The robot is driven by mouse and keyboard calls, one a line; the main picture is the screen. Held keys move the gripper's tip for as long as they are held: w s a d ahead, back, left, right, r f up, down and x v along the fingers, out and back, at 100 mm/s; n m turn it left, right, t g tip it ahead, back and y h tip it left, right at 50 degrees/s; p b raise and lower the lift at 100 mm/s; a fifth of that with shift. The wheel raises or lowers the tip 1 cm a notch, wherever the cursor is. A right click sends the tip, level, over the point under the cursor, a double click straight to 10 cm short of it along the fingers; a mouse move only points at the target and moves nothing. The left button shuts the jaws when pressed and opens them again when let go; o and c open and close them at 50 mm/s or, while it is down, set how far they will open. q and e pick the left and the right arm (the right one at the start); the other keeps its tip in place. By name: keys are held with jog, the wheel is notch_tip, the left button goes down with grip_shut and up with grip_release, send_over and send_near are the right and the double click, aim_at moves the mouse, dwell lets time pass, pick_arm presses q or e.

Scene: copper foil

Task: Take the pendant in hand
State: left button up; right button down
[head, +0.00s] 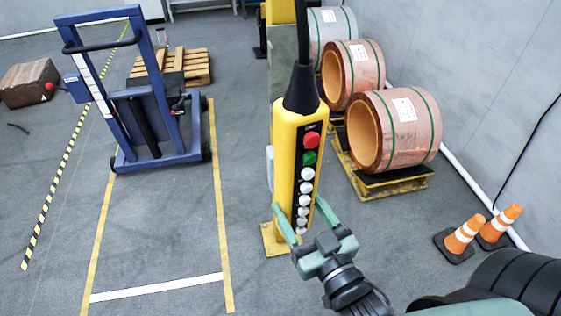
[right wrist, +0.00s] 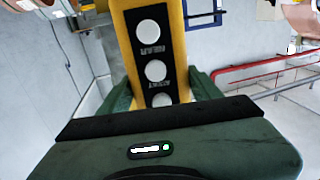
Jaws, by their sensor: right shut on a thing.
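The pendant (head: 287,150) is a yellow control box hanging upright from a black cable. Its black face has a red button on top, a green one below it and a column of white buttons. My right gripper (head: 300,212) is shut on the lower part of the pendant, one green finger on each side. In the right wrist view the pendant (right wrist: 178,60) runs down between the two fingers, with white buttons showing; its bottom end is hidden behind the gripper body. My left gripper is not in view.
Copper foil coils (head: 424,128) lie on yellow stands at the right. Two orange cones (head: 463,236) stand at the lower right. A blue lift frame (head: 150,100) and a wooden pallet (head: 190,66) are at the left back. The taped floor area (head: 160,235) is clear.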

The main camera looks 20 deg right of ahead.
jog(key=w+a+f+n+g+y, duration=0.1)
jog(key=w+a+f+n+y, duration=0.4)
jog(key=a, duration=0.4)
jog(key=w+f+n+g+y, duration=0.2)
jog(key=w+f+g+y, duration=0.1)
jog(key=f+y, duration=0.3)
jog(key=shift+f+n+b, duration=0.35)
jog(key=shift+f+n, duration=0.05)
jog(key=shift+f, duration=0.25)
